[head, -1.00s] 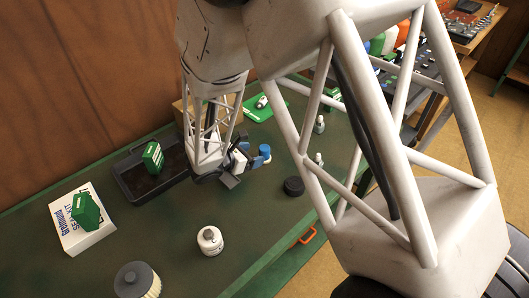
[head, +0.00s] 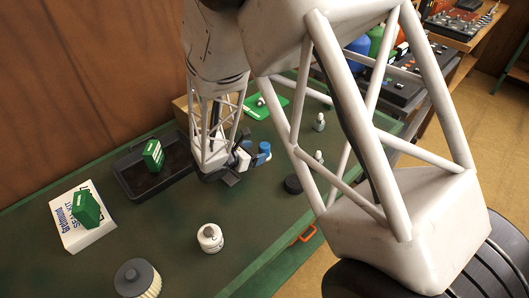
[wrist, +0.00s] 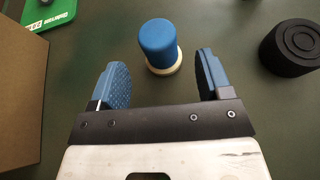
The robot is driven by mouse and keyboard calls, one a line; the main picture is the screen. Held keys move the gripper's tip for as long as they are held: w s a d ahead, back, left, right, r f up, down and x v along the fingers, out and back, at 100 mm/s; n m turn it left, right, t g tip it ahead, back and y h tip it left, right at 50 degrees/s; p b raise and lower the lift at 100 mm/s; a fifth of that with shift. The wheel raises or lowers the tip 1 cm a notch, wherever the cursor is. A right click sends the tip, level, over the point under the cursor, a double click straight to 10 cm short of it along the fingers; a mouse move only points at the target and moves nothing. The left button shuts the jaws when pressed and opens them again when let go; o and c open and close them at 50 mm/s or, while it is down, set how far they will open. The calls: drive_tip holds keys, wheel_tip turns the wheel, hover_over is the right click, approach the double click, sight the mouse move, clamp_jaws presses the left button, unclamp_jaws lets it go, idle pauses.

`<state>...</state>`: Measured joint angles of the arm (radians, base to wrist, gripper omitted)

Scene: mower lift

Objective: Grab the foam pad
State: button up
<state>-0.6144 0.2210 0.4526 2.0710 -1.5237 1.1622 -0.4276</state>
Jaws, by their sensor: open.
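A blue cylinder (wrist: 159,42) with a rounded top stands upright on a round cream base, just ahead of my gripper (wrist: 163,72) in the wrist view. My gripper is open, with one blue dotted finger pad on each side and a gap between them. The cylinder is centred on that gap, near the fingertips. In the head view the cylinder (head: 264,149) is just right of my gripper (head: 241,163). A black ringed disc (wrist: 290,48) lies to the right, also seen in the head view (head: 293,184). I cannot tell for sure which is the foam pad.
A cardboard box (wrist: 22,95) stands close to the left finger. A green card (wrist: 49,12) lies beyond it. On the green bench (head: 170,235) are a black tray (head: 122,178) with a green box, a white box (head: 88,240), and a white jar (head: 210,237). Small bottles (head: 319,121) stand to the right.

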sight(265, 147)
idle(0.3)
drive_tip(key=shift+x, duration=2.6)
drive_tip(key=c, duration=1)
drive_tip(key=shift+c, duration=0.2)
drive_tip(key=shift+r, duration=0.15)
drive_tip(key=shift+r, duration=0.65)
drive_tip(key=shift+s+d+r, duration=0.1)
drive_tip(key=shift+s+r, duration=0.1)
drive_tip(key=shift+r, duration=0.35)
drive_tip(key=shift+s+r, duration=0.2)
drive_tip(key=shift+r, duration=0.35)
drive_tip(key=s+d, duration=0.1)
drive_tip(key=s, duration=0.3)
drive_tip(key=s+d+r, duration=0.1)
drive_tip(key=s+d, duration=0.1)
drive_tip(key=s, duration=0.3)
drive_tip(key=s+d, duration=0.1)
drive_tip(key=s, duration=0.4)
drive_tip(key=shift+s+d+r, duration=0.15)
drive_tip(key=shift+s, duration=0.1)
